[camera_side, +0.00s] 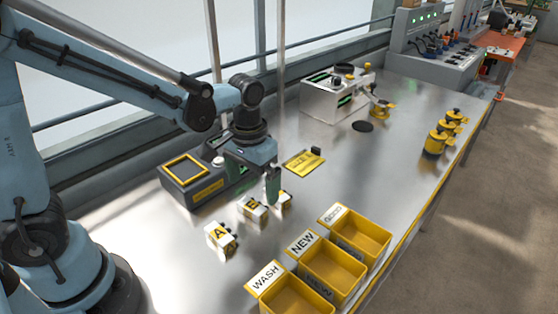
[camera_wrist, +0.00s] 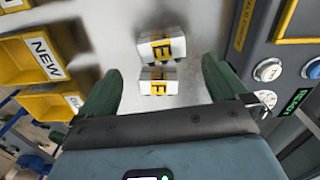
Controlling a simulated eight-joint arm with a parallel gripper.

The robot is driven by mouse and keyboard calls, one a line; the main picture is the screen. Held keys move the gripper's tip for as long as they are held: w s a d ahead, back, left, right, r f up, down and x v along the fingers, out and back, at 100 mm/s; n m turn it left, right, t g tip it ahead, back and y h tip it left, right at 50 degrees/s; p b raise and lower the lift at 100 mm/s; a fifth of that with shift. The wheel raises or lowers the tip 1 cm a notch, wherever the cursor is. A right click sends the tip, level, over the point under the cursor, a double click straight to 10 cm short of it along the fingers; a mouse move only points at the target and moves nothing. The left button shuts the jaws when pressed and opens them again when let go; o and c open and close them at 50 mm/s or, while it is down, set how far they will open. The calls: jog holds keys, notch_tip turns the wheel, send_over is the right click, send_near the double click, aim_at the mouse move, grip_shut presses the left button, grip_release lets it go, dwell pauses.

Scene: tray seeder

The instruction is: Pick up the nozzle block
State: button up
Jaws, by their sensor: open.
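Small white blocks with yellow-and-black labels stand on the metal bench; which one is the nozzle block I cannot tell. In the side view, one block marked A (camera_side: 221,238) is nearest the camera, a second block (camera_side: 250,208) is behind it, and a third block (camera_side: 285,199) is partly hidden by my gripper (camera_side: 272,188). The wrist view shows two blocks: a larger-looking one (camera_wrist: 174,48) marked E and a smaller-looking one (camera_wrist: 147,86) below it. My gripper (camera_wrist: 161,68) is open and empty, pointing down, its green fingers left and right of these blocks.
Yellow bins, among them WASH (camera_side: 265,277) and NEW (camera_side: 302,242), line the front right. A dark device with a yellow frame (camera_side: 184,166) stands close on the left. A yellow plate (camera_side: 304,163) lies behind the gripper. The bench centre right is clear.

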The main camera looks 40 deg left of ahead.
aim_at(252, 205)
jog(key=shift+s+a+f, duration=0.1)
jog(key=shift+a+f, duration=0.05)
jog(key=shift+f, duration=2.7)
jog(key=c, duration=1.2)
jog(key=shift+r, duration=0.1)
